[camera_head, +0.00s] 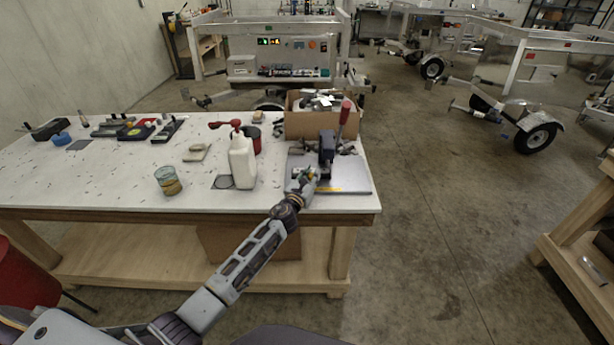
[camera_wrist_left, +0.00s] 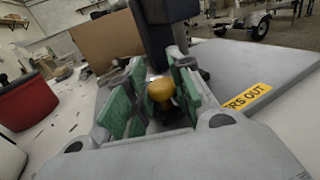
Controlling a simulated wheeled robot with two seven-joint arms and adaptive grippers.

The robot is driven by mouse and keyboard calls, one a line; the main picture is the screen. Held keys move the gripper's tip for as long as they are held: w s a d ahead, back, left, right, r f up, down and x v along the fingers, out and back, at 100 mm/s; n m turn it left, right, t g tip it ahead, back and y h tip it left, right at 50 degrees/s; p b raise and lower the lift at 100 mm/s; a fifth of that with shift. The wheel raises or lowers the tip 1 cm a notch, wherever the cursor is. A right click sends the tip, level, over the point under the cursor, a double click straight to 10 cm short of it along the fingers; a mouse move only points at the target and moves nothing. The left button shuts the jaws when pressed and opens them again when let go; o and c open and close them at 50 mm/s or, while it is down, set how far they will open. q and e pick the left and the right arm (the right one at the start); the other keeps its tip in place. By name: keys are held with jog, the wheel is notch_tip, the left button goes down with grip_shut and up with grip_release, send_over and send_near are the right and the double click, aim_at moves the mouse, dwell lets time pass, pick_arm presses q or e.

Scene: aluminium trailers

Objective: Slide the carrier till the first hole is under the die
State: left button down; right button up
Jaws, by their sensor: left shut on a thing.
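A dark blue press (camera_head: 327,148) with a red-handled lever (camera_head: 343,114) stands on a grey base plate (camera_head: 356,181) near the bench's right end. Its dark column also rises in the left wrist view (camera_wrist_left: 156,35). My left gripper (camera_head: 308,174) is low at the front left of the press. In the wrist view its green-padded fingers (camera_wrist_left: 152,98) are on either side of a yellow knob (camera_wrist_left: 161,89), and it is shut on this knob. The carrier's strip, its holes and the die tip are hidden or too small to make out. My right gripper is not in view.
A white pump bottle (camera_head: 242,160) and a red container (camera_head: 252,138) stand left of the press. A cardboard box (camera_head: 305,125) of metal parts is behind it. A yellow warning label (camera_wrist_left: 246,97) is on the base plate. The bench's (camera_head: 100,183) front left is mostly clear.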

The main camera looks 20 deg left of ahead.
pick_arm(q)
jog(key=shift+w+d, duration=0.2)
jog(key=shift+d, duration=0.35)
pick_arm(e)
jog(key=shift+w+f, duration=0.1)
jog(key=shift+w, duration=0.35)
pick_arm(q)
jog(key=c, duration=1.4)
grip_release()
jog(key=shift+a, duration=0.1)
jog(key=shift+o, duration=0.6)
jog(key=shift+s, duration=0.5)
jog(key=shift+s+a, duration=0.2)
jog(key=shift+s, duration=1.65)
jog(key=shift+s+a, duration=0.25)
jog(key=shift+s, duration=1.55)
jog(key=shift+s+a, duration=0.2)
jog(key=shift+s, duration=1.65)
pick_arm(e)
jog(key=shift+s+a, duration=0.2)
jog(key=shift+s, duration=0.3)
pick_arm(q)
jog(key=shift+s, duration=0.1)
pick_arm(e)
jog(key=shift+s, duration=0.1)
